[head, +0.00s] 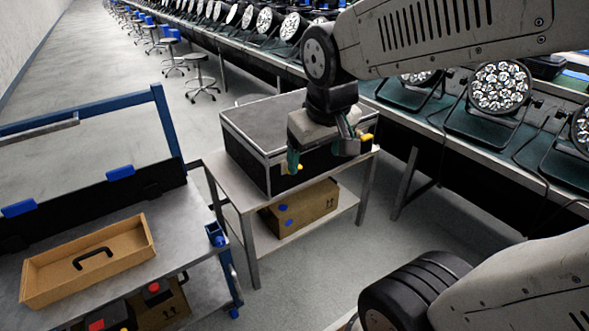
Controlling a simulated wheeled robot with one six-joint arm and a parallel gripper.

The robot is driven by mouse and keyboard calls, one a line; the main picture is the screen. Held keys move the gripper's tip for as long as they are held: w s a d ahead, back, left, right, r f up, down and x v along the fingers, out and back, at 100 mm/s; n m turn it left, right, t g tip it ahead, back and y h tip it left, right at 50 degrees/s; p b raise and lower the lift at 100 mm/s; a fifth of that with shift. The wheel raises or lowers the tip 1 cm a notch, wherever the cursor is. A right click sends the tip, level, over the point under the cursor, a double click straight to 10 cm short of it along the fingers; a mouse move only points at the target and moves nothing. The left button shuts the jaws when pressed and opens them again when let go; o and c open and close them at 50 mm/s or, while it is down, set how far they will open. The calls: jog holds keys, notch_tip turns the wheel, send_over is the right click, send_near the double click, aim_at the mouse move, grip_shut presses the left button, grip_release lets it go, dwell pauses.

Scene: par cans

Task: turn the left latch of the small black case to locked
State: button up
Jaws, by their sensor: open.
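The small black case (262,122) with pale metal edges sits closed on a small grey table in the middle of the head view. Its left latch (299,167) shows as a small yellow piece low on the front face, partly hidden by a finger. The right latch (367,137) is another yellow piece near the front's right end. My gripper (321,159) is open in front of the case, its fingers spread along the front face. Its left finger overlaps the left latch in view; I cannot tell whether they touch. The latch's angle is not clear.
The small table (236,194) has a lower shelf with a cardboard box (302,207). At left, a blue-framed cart holds a wooden tray (40,287) with a black handle (92,258). A long bench of par cans (499,87) runs behind. Floor is clear right of the small table.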

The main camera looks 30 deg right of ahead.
jog(key=w+d+f+t, duration=0.2)
jog(key=w+d+f, duration=0.25)
jog(key=w, duration=0.45)
jog(key=w+d+f+n+t, duration=0.1)
jog(key=w+d+f+t, duration=0.3)
jog(key=w, duration=0.5)
jog(key=w+d+f+t, duration=0.1)
jog(key=w+d+f, duration=0.4)
jog(key=w, duration=0.4)
jog(key=d+f+t+y, duration=0.15)
jog(key=f+t, duration=0.25)
jog(key=f, duration=0.6)
jog(key=d+f+t+y, duration=0.1)
jog(key=d+f+t, duration=0.25)
jog(key=f, duration=0.65)
jog(key=w, duration=0.6)
jog(key=shift+w+a, duration=0.3)
jog(key=shift+w, duration=0.1)
jog(key=shift+h, duration=0.25)
jog(key=c, duration=1)
